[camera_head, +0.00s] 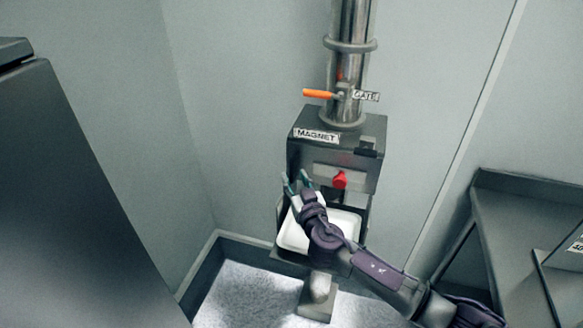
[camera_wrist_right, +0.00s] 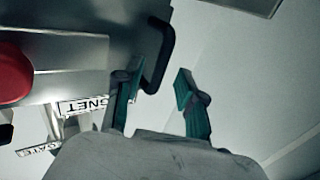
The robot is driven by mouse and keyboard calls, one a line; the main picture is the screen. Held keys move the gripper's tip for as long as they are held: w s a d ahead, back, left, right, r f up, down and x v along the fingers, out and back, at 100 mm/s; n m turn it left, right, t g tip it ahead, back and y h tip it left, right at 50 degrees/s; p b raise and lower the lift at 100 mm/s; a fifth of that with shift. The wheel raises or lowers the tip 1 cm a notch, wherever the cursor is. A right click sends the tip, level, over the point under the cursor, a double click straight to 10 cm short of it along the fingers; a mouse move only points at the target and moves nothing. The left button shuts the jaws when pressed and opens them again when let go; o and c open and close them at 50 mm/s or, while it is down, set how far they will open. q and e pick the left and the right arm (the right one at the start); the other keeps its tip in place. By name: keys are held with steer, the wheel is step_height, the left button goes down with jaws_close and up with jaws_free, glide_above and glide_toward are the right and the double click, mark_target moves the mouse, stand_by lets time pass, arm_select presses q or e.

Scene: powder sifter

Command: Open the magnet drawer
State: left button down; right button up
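The dark magnet box (camera_head: 370,165) carries a "MAGNET" label (camera_head: 317,135) and a red knob (camera_head: 340,180) on its silver front. My right gripper (camera_head: 297,181) is at the box's left front edge, fingers apart. In the right wrist view, the label appears upside down and the red knob (camera_wrist_right: 12,75) is at the left. A black bar handle (camera_wrist_right: 162,55) stands out from the box. Its near end shows in the gap between the open fingertips of my right gripper (camera_wrist_right: 161,82); the fingers are not closed on it, and contact is unclear. My left gripper is out of view.
A steel pipe (camera_head: 351,65) with an orange gate lever (camera_head: 318,94) rises above the box. A white tray (camera_head: 292,238) sits below it. A dark cabinet (camera_head: 70,220) stands left, a metal table (camera_head: 510,215) right. Walls are close behind.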

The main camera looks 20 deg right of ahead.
mark_target(292, 174)
steer(key=shift+w, duration=1.75)
steer(key=shift+c, duration=0.2)
jaws_close()
